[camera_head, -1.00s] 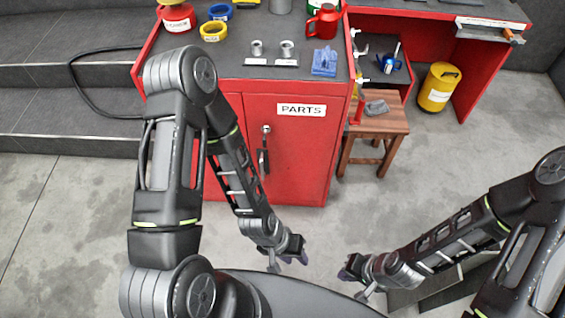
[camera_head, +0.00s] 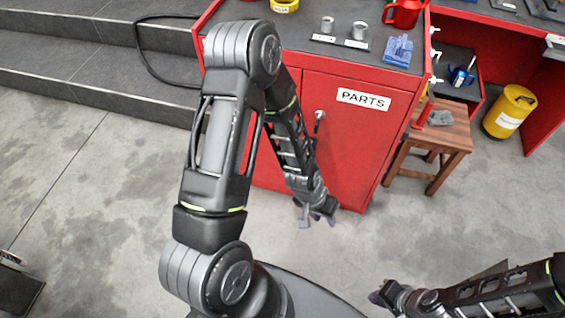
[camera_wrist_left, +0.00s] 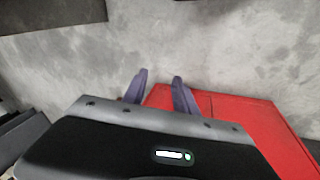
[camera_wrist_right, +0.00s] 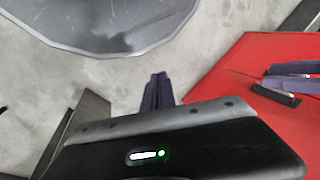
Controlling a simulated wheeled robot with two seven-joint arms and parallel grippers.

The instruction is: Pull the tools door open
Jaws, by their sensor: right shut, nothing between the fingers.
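No label reading "tools" is visible. The red cabinet's shut door (camera_head: 345,155) carries a PARTS label (camera_head: 363,99) and a handle (camera_head: 319,121) at its upper left. The cabinet front left of it is mostly behind my left arm. My left gripper (camera_head: 318,214) is low in front of the cabinet, near its bottom edge. In the left wrist view its fingers (camera_wrist_left: 158,88) are apart and empty, with red cabinet (camera_wrist_left: 235,120) behind and to the right. My right gripper (camera_head: 381,294) is low at the front, away from the cabinet. Its fingers (camera_wrist_right: 156,90) are together and empty.
A wooden stool (camera_head: 438,140) stands right of the cabinet. A yellow canister (camera_head: 509,111) is on the floor further right. Dark steps (camera_head: 90,50) lie at the back left. The floor in front is clear.

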